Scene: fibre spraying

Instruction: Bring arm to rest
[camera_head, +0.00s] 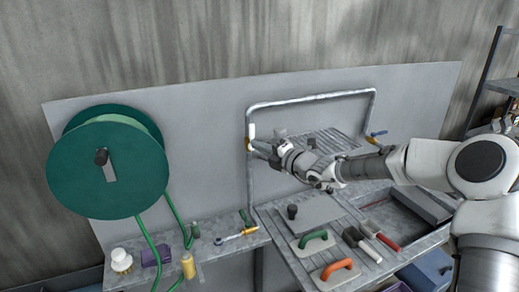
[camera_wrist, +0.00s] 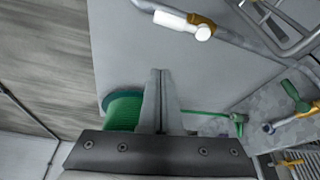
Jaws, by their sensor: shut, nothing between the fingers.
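My arm reaches in from the right in the head view, bent at the elbow. My gripper (camera_head: 262,149) is in front of the grey back panel (camera_head: 215,120), close to the left upright of the metal pipe (camera_head: 310,97). The wrist view shows my gripper (camera_wrist: 160,100) with its two fingers together and nothing between them. A white-handled valve with a brass fitting (camera_wrist: 183,22) is on the pipe ahead of the fingers. Whether the fingers touch the pipe in the head view is hard to tell.
A green hose reel (camera_head: 75,170) hangs at left, its hose running down. The bench (camera_head: 215,258) holds bottles and a wrench. The slatted worktop (camera_head: 300,262) holds green-handled (camera_head: 312,240) and orange-handled (camera_head: 337,268) trowels and brushes. A shelf rack (camera_head: 482,80) stands at right.

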